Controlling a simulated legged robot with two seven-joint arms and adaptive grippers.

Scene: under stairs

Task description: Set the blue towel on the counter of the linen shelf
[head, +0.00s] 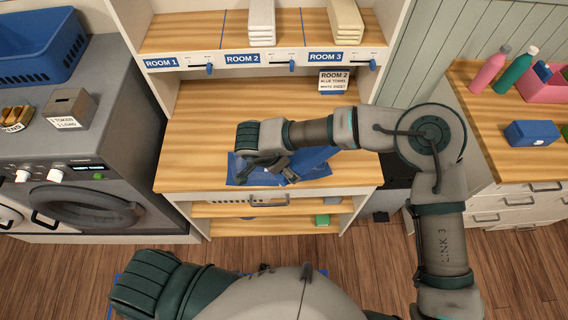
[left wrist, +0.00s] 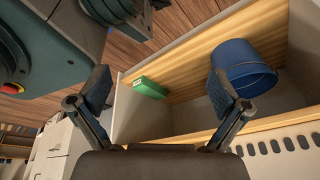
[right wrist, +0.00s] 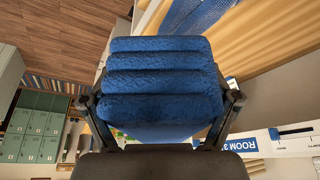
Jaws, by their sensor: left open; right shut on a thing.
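The folded blue towel (right wrist: 162,85) fills the middle of the right wrist view, between the two fingers of my right gripper (right wrist: 160,103), which is shut on it. In the head view my right gripper (head: 279,174) is low over the front of the wooden counter (head: 205,120). Blue patches (head: 316,168) show around it there; the gripper hides much of them. I cannot tell whether the held towel touches the counter. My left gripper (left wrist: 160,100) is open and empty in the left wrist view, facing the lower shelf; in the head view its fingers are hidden.
A ROOM 2 card (head: 333,81) reads blue towel, white sheet. Folded linens (head: 262,22) sit on the shelf above. A blue bucket (left wrist: 243,66) and green box (left wrist: 149,88) are on the lower shelf. A washer (head: 80,130) stands left; the counter's left part is clear.

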